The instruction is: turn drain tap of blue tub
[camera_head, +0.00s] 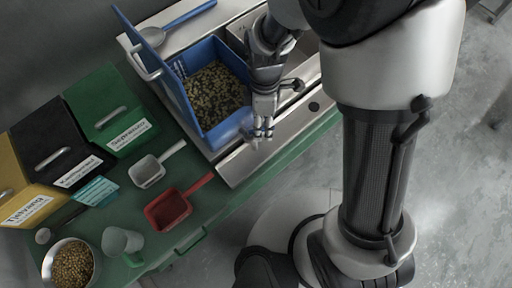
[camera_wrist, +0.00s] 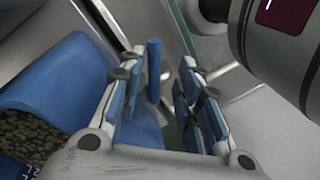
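The blue tub (camera_head: 236,128) stands open on a metal counter and holds dark speckled beans. Part of it shows at the left of the wrist view (camera_wrist: 75,65). My gripper (camera_head: 264,131) points down at the tub's front right corner. In the wrist view my gripper (camera_wrist: 161,62) is open, its two fingers apart. An upright blue bar, seemingly the drain tap's handle (camera_wrist: 153,68), stands in the gap between the fingers, nearer the left one. It appears free of both pads. In the head view my gripper mostly hides the tap.
A blue lid (camera_head: 150,62) stands raised at the tub's left. A grey scoop (camera_head: 157,167), a red scoop (camera_head: 168,210) and a bowl of beans (camera_head: 70,264) are on the green table. Labelled bins (camera_head: 112,115) line the left. Bare floor lies to the right.

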